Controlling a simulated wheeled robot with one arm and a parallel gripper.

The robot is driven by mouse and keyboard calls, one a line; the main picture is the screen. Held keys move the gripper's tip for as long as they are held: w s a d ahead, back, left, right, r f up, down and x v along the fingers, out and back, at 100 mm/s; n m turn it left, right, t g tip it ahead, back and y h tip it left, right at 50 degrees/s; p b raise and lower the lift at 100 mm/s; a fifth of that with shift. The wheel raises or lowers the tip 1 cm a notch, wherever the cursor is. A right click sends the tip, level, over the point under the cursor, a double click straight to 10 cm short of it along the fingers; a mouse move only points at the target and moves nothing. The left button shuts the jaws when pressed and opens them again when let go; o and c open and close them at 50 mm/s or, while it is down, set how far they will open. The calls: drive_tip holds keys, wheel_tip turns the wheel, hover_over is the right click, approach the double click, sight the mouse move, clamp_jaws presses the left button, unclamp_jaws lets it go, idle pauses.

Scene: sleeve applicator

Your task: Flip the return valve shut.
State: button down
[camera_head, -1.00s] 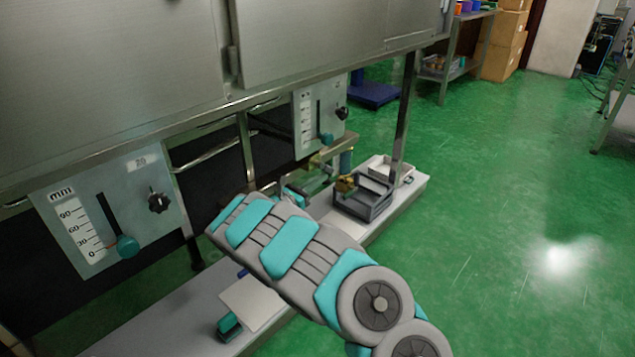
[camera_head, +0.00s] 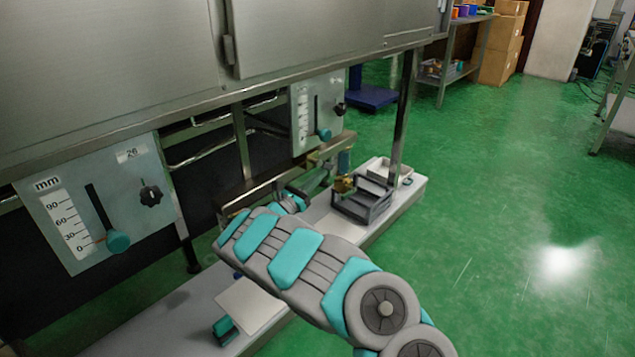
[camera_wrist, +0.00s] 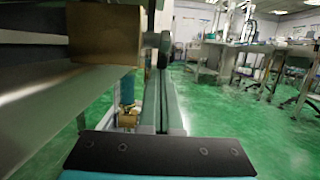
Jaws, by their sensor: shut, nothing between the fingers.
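My gripper shows in the wrist view (camera_wrist: 160,78) as two long grey fingers closed together beyond a dark plate. In the head view my arm partly hides it, low under the machine. In the wrist view a large brass block (camera_wrist: 105,32) is close at upper left, with a dark round part beside it. A teal cylinder with brass fittings (camera_wrist: 127,92) stands left of the fingers. In the head view brass fittings (camera_head: 318,156) sit on the rail under the right-hand panel. I cannot tell which part is the return valve, its lever position, or whether my fingers touch anything.
A left scale panel (camera_head: 140,205) and a right scale panel (camera_head: 302,112) hang below the steel cabinet. A grey crate (camera_head: 362,208) with a brass piece and a white tray (camera_head: 398,170) stand on the low base. Green floor on the right is clear.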

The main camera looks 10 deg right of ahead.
drive_tip(key=shift+w+d+r+t+h+b, duration=0.15)
drive_tip(key=shift+w+d+t+h+b, duration=0.25)
drive_tip(key=shift+b, duration=1.1)
drive_tip(key=shift+w+d+r+t+h+b, duration=0.15)
drive_tip(key=shift+w+d+h+b, duration=0.35)
drive_tip(key=shift+b, duration=1)
drive_tip(key=shift+s+d, duration=0.15)
